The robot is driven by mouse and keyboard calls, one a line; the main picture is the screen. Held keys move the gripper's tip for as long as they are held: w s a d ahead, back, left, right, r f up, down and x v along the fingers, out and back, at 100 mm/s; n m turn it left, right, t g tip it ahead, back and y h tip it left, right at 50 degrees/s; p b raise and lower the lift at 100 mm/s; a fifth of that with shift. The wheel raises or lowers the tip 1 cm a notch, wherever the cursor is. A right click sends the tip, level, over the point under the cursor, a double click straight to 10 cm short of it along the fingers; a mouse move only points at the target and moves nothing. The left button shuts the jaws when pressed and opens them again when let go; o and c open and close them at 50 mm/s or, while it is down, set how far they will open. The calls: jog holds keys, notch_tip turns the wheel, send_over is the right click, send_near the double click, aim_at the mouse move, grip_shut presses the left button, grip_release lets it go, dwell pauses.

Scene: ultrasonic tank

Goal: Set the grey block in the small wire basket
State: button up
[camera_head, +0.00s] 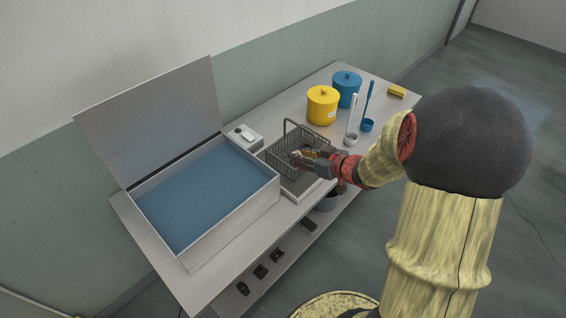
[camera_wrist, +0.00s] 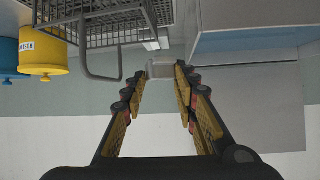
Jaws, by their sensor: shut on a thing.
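The small wire basket (camera_head: 283,160) is dark grey mesh with a tall looped handle. It stands beside the blue tank on the table. My gripper (camera_head: 300,155) reaches in from the right and overlaps the basket in the head view. In the wrist view, which looks upside down, my gripper (camera_wrist: 160,72) is shut on the grey block (camera_wrist: 162,69), held between the fingertips. The basket (camera_wrist: 105,22) with its handle shows there at upper left, beside the fingers. The head view does not show the block clearly, and I cannot tell its height over the basket.
The open tank (camera_head: 205,195) with blue liquid and a raised lid (camera_head: 155,115) stands to the left. A shallow tray (camera_head: 303,192) lies under the basket area. Yellow (camera_head: 321,106) and blue (camera_head: 346,88) pots and two ladles stand behind. A lower shelf holds several small parts.

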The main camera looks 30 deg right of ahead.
jog(key=w+d+f+b, duration=0.1)
jog(key=w+f+b, duration=0.1)
jog(key=w+f, duration=0.2)
jog(key=w+d+f+b, duration=0.1)
jog(key=w+f+b, duration=0.2)
jog(key=w+f, duration=0.1)
jog(key=w+d+f+b, duration=0.1)
jog(key=w+f+b, duration=0.1)
jog(key=w+f, duration=0.2)
jog(key=shift+d+f, duration=0.15)
jog(key=shift+d, duration=0.25)
jog(key=shift+f+b, duration=0.1)
jog(key=shift+b, duration=0.2)
grip_shut()
jog(key=shift+f, duration=0.65)
jog(key=o, duration=0.9)
grip_release()
